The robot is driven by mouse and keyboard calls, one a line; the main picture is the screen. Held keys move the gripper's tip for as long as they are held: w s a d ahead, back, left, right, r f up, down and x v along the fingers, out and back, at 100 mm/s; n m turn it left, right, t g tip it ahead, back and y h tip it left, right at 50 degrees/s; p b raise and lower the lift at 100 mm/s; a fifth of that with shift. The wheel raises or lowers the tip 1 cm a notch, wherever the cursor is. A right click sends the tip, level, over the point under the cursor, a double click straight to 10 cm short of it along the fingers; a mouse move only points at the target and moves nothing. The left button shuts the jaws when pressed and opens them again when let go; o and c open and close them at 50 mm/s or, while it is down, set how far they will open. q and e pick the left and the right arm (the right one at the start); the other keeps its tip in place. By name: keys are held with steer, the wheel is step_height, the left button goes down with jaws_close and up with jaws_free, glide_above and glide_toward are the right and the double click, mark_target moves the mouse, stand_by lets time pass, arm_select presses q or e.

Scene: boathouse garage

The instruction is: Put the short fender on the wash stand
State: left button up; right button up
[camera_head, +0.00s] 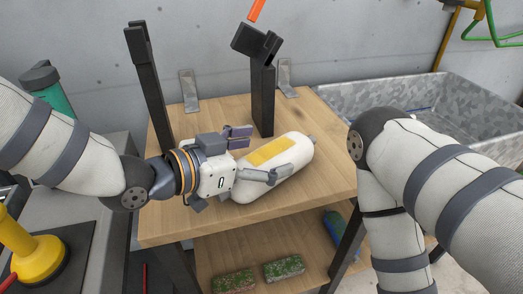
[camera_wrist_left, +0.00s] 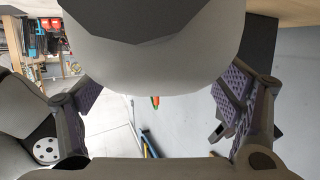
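The short fender (camera_head: 291,153) is a white rounded cylinder with a yellow patch, lying on the wooden bench top. In the left wrist view, the pale fender (camera_wrist_left: 155,62) fills the top middle. My left gripper (camera_head: 258,155) is at the fender, with one finger on its far side and one over its near side. The fingers stand wide apart, and I cannot tell whether they touch it. Two dark uprights with notched heads (camera_head: 262,95) rise from the bench; they may be the wash stand. My right arm shows at the right, its gripper out of view.
The wooden bench (camera_head: 325,180) has a lower shelf (camera_head: 215,252) with two green-and-brown blocks and a blue-green cylinder. A grey trough (camera_head: 385,97) is at the right. A yellow cone-shaped object (camera_head: 32,258) stands at the left. Bare bench top shows right of the fender.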

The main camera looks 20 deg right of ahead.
arm_select(q)
steer(key=v, duration=1.2)
jaws_close()
stand_by(1.0)
stand_by(0.3)
